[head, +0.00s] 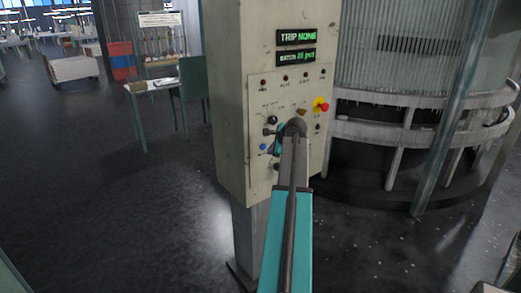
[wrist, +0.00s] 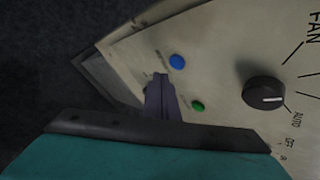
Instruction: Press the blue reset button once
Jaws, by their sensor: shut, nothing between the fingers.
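The blue reset button (head: 263,147) is a small round button low on the left side of the control panel's face. In the wrist view the blue button (wrist: 177,62) shows clear and uncovered near the top middle. My gripper (wrist: 160,82) is shut and empty, its fingertips pointing toward the panel just below and left of the blue button in that view. I cannot tell how far the tips are from the panel surface. In the head view my arm hides most of my gripper (head: 278,140), which is in front of the panel's lower part.
A green button (wrist: 198,106) sits close to the fingers, and a black rotary knob (wrist: 264,93) is to the right. A red stop knob on yellow (head: 321,104) is higher on the panel.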

